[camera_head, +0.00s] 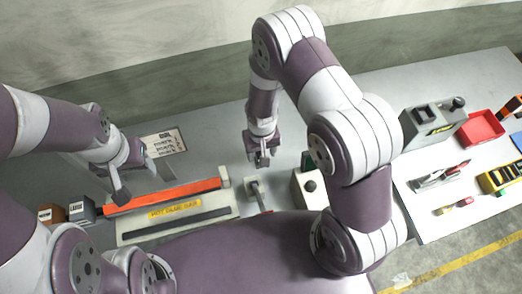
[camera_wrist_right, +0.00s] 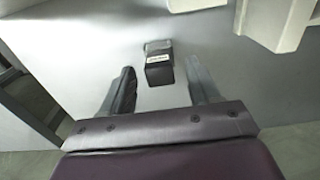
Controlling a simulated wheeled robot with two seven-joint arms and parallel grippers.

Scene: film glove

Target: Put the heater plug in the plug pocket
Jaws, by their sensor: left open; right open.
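I cannot single out the heater plug for sure. A small dark block with a white label (camera_wrist_right: 159,64) lies on the grey surface in the right wrist view, ahead of and between the fingers. Its label is too small to read, so I cannot tell whether it is the plug or the pocket. My right gripper (camera_head: 262,159) is open and empty above the table; its fingers also show in the right wrist view (camera_wrist_right: 160,90). My left gripper (camera_head: 130,182) is open near the orange bar (camera_head: 175,194), and I see nothing held in it.
A pale sealing unit with a yellow label (camera_head: 175,209) lies at front. Small labelled boxes (camera_head: 82,211) stand left of it. A white box with a black knob (camera_head: 309,187) stands right of centre. A red tray (camera_head: 481,128) and tools (camera_head: 442,175) occupy the right table.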

